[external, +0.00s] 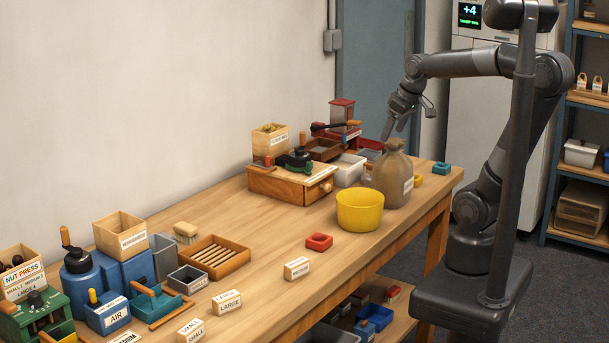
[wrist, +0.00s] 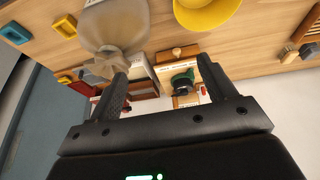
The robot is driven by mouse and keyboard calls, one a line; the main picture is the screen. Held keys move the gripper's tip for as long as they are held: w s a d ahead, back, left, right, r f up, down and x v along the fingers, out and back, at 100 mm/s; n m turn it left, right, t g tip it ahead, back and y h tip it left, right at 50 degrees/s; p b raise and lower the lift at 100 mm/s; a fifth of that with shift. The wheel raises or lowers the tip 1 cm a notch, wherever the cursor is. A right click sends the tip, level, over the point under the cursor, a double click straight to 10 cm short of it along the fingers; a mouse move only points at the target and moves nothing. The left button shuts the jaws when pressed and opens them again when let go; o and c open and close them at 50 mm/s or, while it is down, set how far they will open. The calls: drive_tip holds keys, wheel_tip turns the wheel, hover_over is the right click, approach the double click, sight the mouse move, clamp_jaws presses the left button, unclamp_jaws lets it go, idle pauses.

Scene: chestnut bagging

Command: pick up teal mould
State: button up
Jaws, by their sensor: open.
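A small teal mould (external: 441,168) lies at the far right corner of the table in the external view. In the wrist view a teal mould (wrist: 15,33) shows at the upper left edge, to the left of a small yellow piece. My gripper (external: 389,132) is in the air above the tied sack, to the left of the teal mould and higher than it. In the wrist view my gripper (wrist: 162,72) has its two fingers wide apart with nothing held between them.
The brown tied sack (external: 393,178) stands below my gripper, with a yellow bowl (external: 360,211) beside it. A small yellow mould (external: 418,180) lies near the teal one. A red mould (external: 319,242) lies farther forward. A wooden drawer box (external: 287,185) stands at the back.

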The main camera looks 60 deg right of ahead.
drive_tip(key=w+d+f+g, duration=0.1)
drive_tip(key=w+d, duration=0.2)
drive_tip(key=d, duration=0.4)
drive_tip(key=w+d+f+g, duration=0.1)
drive_tip(key=w+d, duration=0.1)
drive_tip(key=d, duration=0.4)
drive_tip(key=g, duration=0.2)
hover_over(442, 165)
wheel_tip(442, 165, down, 11)
drive_tip(key=f, duration=0.5)
drive_tip(key=shift+s+d, duration=0.15)
drive_tip(key=shift+d, duration=0.15)
drive_tip(key=shift+w+a+f, duration=0.1)
drive_tip(key=shift+w+f, duration=0.05)
drive_tip(key=shift+f, duration=1.4)
drive_tip(key=shift+w+a+f, duration=0.1)
drive_tip(key=shift+f, duration=1.4)
drive_tip(key=shift+c, duration=0.2)
drive_tip(key=c, duration=1.1)
